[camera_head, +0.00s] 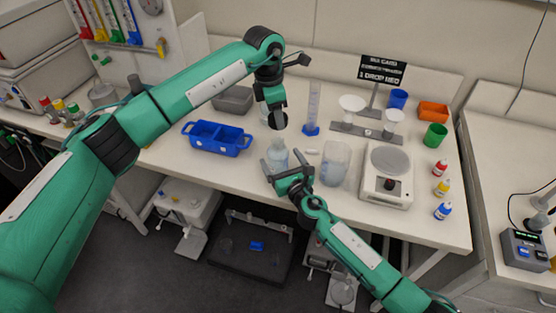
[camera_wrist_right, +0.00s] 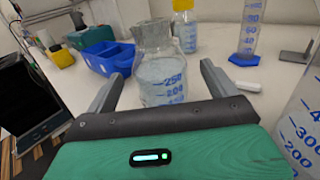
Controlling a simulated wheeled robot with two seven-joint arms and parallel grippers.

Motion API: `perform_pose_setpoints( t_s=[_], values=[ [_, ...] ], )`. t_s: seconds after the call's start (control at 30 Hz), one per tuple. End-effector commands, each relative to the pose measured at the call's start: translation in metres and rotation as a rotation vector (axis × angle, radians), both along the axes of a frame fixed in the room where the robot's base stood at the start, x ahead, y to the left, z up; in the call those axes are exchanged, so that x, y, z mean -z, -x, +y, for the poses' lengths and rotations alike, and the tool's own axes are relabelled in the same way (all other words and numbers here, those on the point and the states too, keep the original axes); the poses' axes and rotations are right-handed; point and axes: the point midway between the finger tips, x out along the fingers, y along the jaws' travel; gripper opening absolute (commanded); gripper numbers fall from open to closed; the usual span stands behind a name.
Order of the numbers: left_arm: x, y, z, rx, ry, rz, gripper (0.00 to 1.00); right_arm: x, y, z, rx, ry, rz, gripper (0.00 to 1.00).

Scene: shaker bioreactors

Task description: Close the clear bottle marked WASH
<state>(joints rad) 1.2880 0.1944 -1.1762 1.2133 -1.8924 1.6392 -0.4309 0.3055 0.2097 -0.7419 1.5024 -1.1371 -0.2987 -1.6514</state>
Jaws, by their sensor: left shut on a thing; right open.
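A clear vessel (camera_head: 277,155) with blue volume marks stands upright near the bench's front edge. In the right wrist view the vessel (camera_wrist_right: 163,80) is between my right gripper's fingers. No WASH label is readable on it. My right gripper (camera_wrist_right: 160,76) is open around its lower body; I cannot tell whether the fingers touch it. It also shows in the head view (camera_head: 284,165). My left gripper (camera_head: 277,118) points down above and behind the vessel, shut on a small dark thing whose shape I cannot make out. No cap shows clearly on the vessel.
A yellow-capped bottle (camera_wrist_right: 184,25) stands behind the vessel. A blue divided tray (camera_head: 217,138) is to its left. A measuring cylinder (camera_head: 313,108), a large beaker (camera_head: 336,164), a small white piece (camera_wrist_right: 249,86) and a balance (camera_head: 388,174) are to its right.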

Motion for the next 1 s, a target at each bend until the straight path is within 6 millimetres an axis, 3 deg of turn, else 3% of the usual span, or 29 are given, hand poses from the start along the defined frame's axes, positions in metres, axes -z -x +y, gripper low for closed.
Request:
perform_pose_setpoints(
  t_s=[0.23, 0.67, 1.0],
  values=[
    [0.000, 0.000, 0.000, 0.000, 0.000, 0.000, 0.26, 0.000, -0.027, 0.011, 0.001, -0.001, 0.000, 0.89],
    [0.000, 0.000, 0.000, 0.000, 0.000, 0.000, 0.26, 0.000, -0.033, 0.014, 0.001, 0.000, 0.000, 0.87],
    [0.000, 0.000, 0.000, 0.000, 0.000, 0.000, 0.26, 0.000, -0.032, 0.014, 0.001, -0.001, 0.000, 0.22]
  ],
)
